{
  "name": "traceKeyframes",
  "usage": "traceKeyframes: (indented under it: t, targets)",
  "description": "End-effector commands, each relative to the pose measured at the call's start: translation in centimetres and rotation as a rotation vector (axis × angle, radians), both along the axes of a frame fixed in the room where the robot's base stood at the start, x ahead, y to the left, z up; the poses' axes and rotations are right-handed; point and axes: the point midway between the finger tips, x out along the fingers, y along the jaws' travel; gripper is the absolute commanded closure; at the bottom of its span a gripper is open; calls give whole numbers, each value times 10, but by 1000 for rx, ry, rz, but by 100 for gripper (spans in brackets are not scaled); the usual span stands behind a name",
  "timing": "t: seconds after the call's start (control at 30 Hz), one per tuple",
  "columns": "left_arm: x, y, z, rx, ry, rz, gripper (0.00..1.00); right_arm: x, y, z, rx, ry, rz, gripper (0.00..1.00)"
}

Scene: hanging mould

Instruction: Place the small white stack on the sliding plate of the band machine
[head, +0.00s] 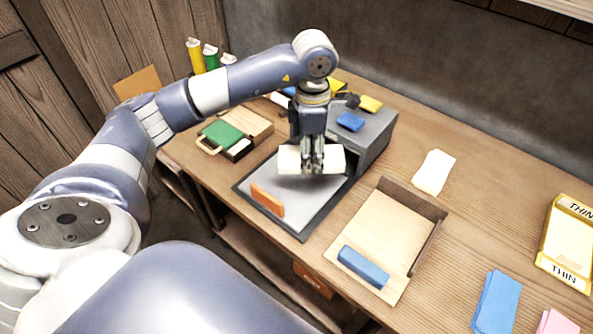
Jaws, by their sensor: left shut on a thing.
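The small white stack (291,160) is in my left gripper (313,168), which points down and is shut on its middle, so the stack sticks out on both sides. The stack is over the back part of a grey plate (312,205) with a dark rim and an orange block (267,200) at its front left. A soft shadow lies below the stack; I cannot tell for sure whether it touches the plate. A grey machine housing (372,137) stands right behind the plate, partly hidden by my gripper. My right gripper is not in view.
A wooden tray (385,225) with a blue block (363,266) is right of the plate. A green-topped wooden tray (250,126) is at the left. Loose white sheets (433,172), a blue stack (496,301) and a yellow THIN tray (568,238) lie at the right, with bare table between.

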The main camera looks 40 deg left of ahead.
Motion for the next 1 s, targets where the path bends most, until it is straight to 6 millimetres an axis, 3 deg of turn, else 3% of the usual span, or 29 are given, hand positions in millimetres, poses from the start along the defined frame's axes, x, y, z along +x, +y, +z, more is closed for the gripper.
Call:
traceKeyframes:
  t: [0.2,0.4,0.57,0.8,1.0]
  targets:
    - [17,27,-6,-3,13,465,69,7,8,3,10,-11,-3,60]
    - [25,44,-11,-3,19,760,69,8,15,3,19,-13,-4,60]
    - [27,50,-15,-1,22,865,69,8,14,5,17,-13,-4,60]
    - [27,51,-55,0,27,885,69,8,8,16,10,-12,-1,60]
    - [28,50,-76,-2,22,882,69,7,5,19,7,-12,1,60]
